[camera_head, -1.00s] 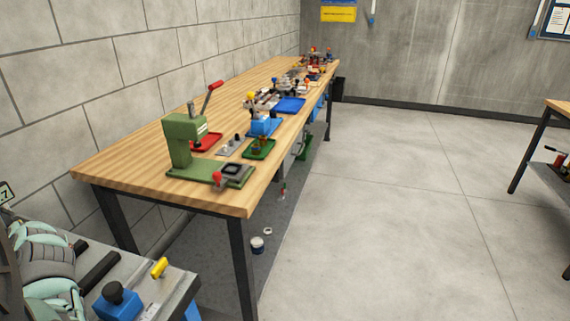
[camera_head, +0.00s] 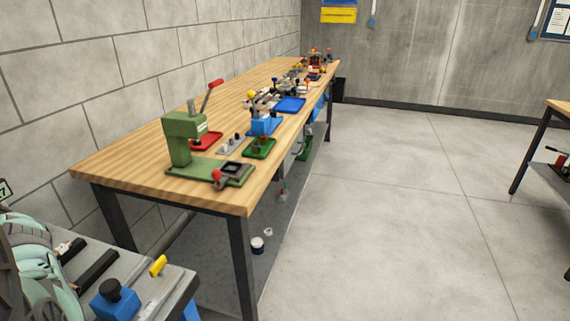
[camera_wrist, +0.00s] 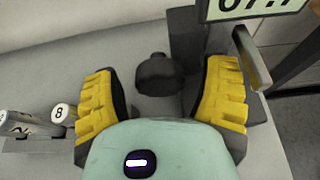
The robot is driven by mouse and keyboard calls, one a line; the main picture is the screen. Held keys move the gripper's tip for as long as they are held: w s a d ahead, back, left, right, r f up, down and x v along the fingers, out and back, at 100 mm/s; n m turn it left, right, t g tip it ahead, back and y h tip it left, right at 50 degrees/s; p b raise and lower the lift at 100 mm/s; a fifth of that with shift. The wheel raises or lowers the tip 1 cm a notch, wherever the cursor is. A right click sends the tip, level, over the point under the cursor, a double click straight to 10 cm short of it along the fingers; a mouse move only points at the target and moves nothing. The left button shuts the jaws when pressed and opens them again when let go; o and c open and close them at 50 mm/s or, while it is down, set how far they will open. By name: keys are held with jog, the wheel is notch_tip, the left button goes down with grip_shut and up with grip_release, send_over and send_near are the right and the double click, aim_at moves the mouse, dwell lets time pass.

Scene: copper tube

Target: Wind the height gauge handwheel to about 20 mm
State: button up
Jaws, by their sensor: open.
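The height gauge's display (camera_wrist: 255,6) is at the top right of the wrist view, partly cut off. Its visible digits look like 07.7. A sliver of the display also shows at the left edge of the head view (camera_head: 5,192). A dark round knob (camera_wrist: 160,75), seemingly the handwheel's, stands beside the dark column (camera_wrist: 186,38). My gripper (camera_wrist: 160,92) is open, its yellow-padded fingers on either side of the knob with gaps showing. I cannot tell how deep the knob sits between them. In the head view my arm hides most of the gauge.
Numbered cylinders (camera_wrist: 60,112) sit in a holder left of my gripper. A blue block with a black knob (camera_head: 112,292) and a yellow handle (camera_head: 157,266) stand on the near grey surface. A wooden bench (camera_head: 130,165) with a green press (camera_head: 183,140) stands beyond.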

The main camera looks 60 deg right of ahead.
jog(key=shift+c, duration=0.3)
jog(key=c, duration=1.1)
jog(key=shift+n+t+h+p, duration=0.3)
jog(key=shift+n+h+p, duration=0.4)
jog(key=shift+n+p, duration=0.35)
jog(key=n+t+h, duration=0.1)
jog(key=n, duration=0.2)
jog(key=shift+d+f+h, duration=0.1)
jog(key=shift+d+h, duration=0.05)
jog(key=shift+h, duration=0.25)
jog(key=shift+f+n+t+h, duration=0.15)
jog(key=shift+n+t+h, duration=0.3)
jog(key=shift+n, duration=0.6)
jog(key=shift+n+t+h+b, duration=0.35)
jog(key=shift+n+b, duration=0.55)
jog(key=shift+b, duration=0.1)
jog(key=shift+n+t+h+b, duration=0.3)
jog(key=shift+n+t+b, duration=0.2)
jog(key=shift+n+b, duration=0.65)
